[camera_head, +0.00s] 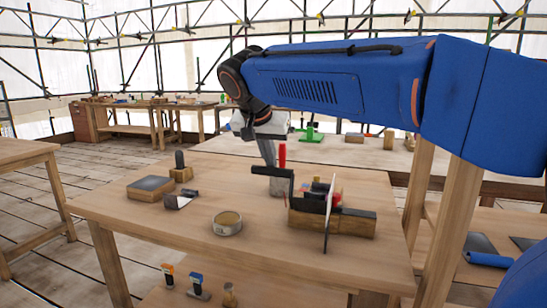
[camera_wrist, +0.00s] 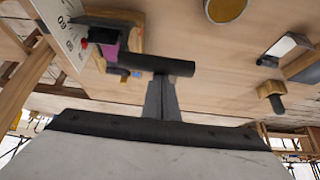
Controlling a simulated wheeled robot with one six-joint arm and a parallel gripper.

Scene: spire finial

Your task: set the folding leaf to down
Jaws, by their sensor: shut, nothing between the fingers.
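A wooden block (camera_head: 350,222) on the table carries a thin white upright plate (camera_head: 331,212). A black crank-like piece with a sideways bar (camera_head: 271,171) rises from the block's left end. I cannot tell for sure which part is the folding leaf. In the wrist view the plate (camera_wrist: 62,32) shows printed numbers, and the black bar (camera_wrist: 155,65) lies across the tip of my gripper (camera_wrist: 162,84). My gripper (camera_head: 270,164) is shut and empty, pointing down at the bar. The bar hides its fingertips; I cannot tell whether they touch.
A round tin (camera_head: 227,223) stands left of the block. A scraper-like tool (camera_head: 180,200), a dark-topped block (camera_head: 151,188) and a small knobbed block (camera_head: 181,168) lie farther left. A red-handled item (camera_head: 282,157) stands behind the bar. The table's front left is clear.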

